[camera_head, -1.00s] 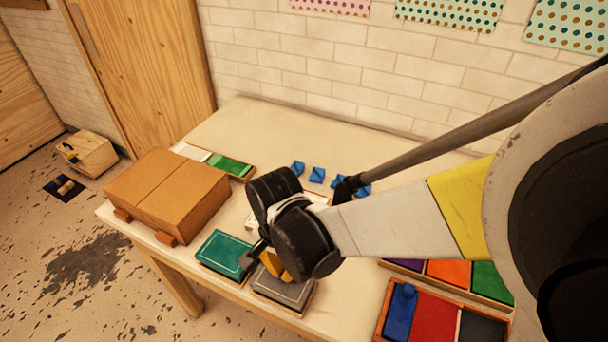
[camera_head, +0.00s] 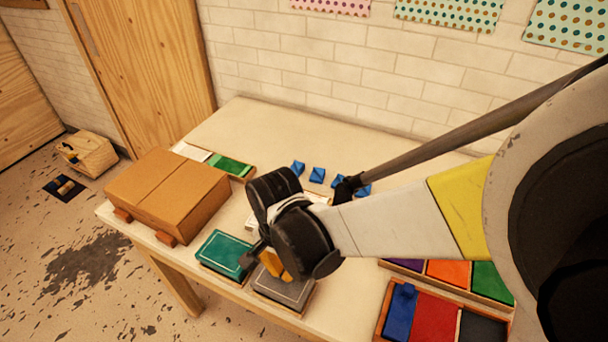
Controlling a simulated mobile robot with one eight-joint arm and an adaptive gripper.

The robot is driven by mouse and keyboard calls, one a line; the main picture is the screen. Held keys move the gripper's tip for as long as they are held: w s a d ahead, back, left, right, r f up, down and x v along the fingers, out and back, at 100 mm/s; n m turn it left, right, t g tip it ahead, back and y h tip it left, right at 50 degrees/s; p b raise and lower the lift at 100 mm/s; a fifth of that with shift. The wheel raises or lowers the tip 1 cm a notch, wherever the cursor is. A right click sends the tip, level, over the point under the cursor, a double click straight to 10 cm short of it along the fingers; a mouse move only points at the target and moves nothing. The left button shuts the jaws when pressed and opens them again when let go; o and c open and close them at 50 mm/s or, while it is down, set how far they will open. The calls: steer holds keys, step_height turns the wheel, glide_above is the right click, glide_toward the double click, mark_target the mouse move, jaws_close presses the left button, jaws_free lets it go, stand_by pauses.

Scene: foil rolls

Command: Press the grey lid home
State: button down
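The grey lid (camera_head: 284,289) lies on a shallow box near the table's front edge, just right of the green lid (camera_head: 226,253). From this view I cannot tell whether it is fully seated. My gripper (camera_head: 264,258) is at the back edge of the grey lid, pointing down. A dark finger and an orange-yellow part show there. The wrist and arm hide much of the gripper and the table behind it. I cannot see whether the fingers are open or shut, or whether they touch the lid.
A brown cardboard box (camera_head: 168,196) stands at the table's left. A tray with a green section (camera_head: 233,166) is behind it. Small blue pieces (camera_head: 316,175) lie toward the back. Compartment trays (camera_head: 436,322) sit at the right. The back of the table (camera_head: 290,124) is clear.

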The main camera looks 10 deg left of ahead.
steer(key=shift+f+b, duration=1.35)
steer(key=shift+f, duration=0.15)
stand_by(1.3)
steer(key=shift+r, duration=0.1)
steer(key=shift+r+p, duration=3)
steer(key=shift+r, duration=0.95)
